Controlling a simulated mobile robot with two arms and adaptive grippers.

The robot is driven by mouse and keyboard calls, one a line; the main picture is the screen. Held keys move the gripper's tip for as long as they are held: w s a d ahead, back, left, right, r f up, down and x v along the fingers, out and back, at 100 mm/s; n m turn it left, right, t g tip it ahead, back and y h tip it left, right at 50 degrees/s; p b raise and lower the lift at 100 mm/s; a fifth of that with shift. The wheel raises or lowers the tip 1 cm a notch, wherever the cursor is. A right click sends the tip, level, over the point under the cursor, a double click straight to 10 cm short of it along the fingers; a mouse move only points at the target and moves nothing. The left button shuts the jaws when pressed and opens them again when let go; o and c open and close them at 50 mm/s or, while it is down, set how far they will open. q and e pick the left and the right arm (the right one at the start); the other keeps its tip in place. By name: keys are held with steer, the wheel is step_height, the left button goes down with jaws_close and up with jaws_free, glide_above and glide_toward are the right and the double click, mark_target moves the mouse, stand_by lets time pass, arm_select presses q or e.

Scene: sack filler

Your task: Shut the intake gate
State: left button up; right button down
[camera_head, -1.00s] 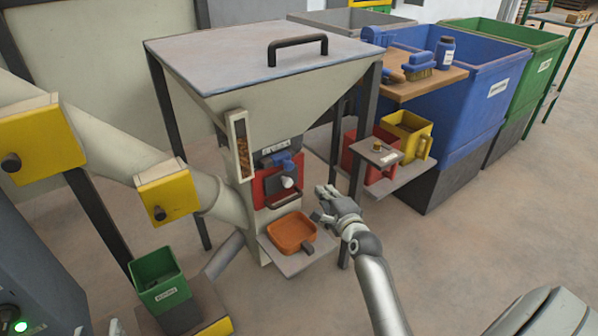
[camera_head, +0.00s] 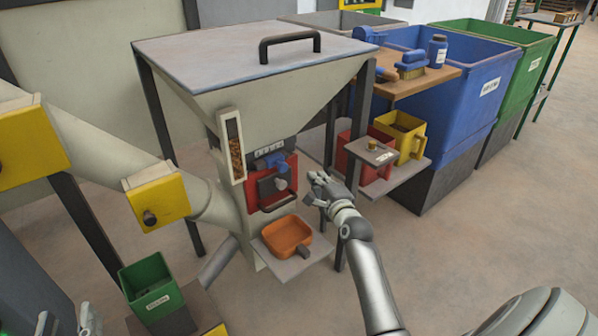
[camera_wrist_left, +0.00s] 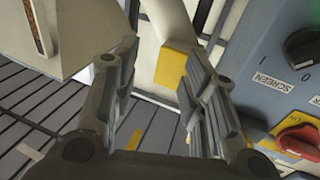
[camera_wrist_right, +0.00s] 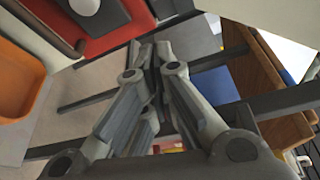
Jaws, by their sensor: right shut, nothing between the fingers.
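No part is labelled as the intake gate that I can read. Two yellow boxes with dark knobs sit on the sloping pipe, an upper one (camera_head: 32,145) and a lower one (camera_head: 160,200); yellow parts also show in the left wrist view (camera_wrist_left: 176,64). The hopper front has a red panel (camera_head: 252,194) with a blue part and a dark handle bar. My left gripper (camera_head: 68,322) is at the bottom left, its fingers apart and empty in its wrist view (camera_wrist_left: 160,85). My right gripper (camera_head: 314,188) is shut and empty, right of the red panel; it also shows in its wrist view (camera_wrist_right: 150,75).
An orange scoop (camera_head: 287,234) rests on the shelf under the panel. A green bin (camera_head: 150,290) stands at lower left. Red and yellow containers (camera_head: 403,140) sit on a side shelf. A control panel with knobs (camera_wrist_left: 290,75) is right in the left wrist view.

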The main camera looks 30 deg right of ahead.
mark_target(277, 163)
arm_select(q)
steer(key=s+r+t+h+b, duration=0.1)
steer(key=s+r+t, duration=0.1)
steer(key=r+t, duration=0.2)
steer(key=s+r+t+h+b, duration=0.2)
steer(key=s+r+t, duration=0.1)
steer(key=r, duration=0.5)
steer(key=shift+s+t, duration=0.35)
steer(key=shift+t, duration=0.25)
arm_select(e)
steer(key=w+a, duration=0.2)
steer(key=w, duration=0.4)
steer(key=shift+w+r, duration=0.15)
steer(key=shift+w, duration=0.05)
steer(key=shift+a, duration=0.1)
arm_select(q)
steer(key=shift+d, duration=0.1)
